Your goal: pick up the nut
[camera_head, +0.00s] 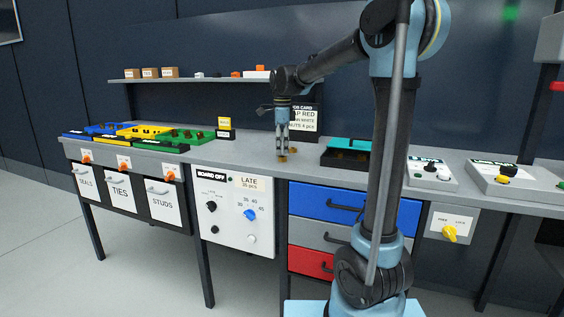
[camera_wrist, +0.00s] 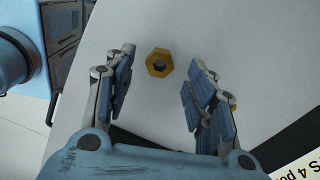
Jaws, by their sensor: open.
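A brass-coloured hex nut (camera_wrist: 159,63) lies flat on the grey benchtop in the wrist view, between and a little beyond the open fingertips of my gripper (camera_wrist: 158,75). Its hole shows. Neither finger appears to touch it.
A dark tray with teal parts (camera_head: 350,148) stands right of my gripper. A white-lettered card (camera_head: 304,119) stands behind it. Blue, yellow and green bins (camera_head: 185,136) sit to the left. A shelf (camera_head: 190,80) runs above.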

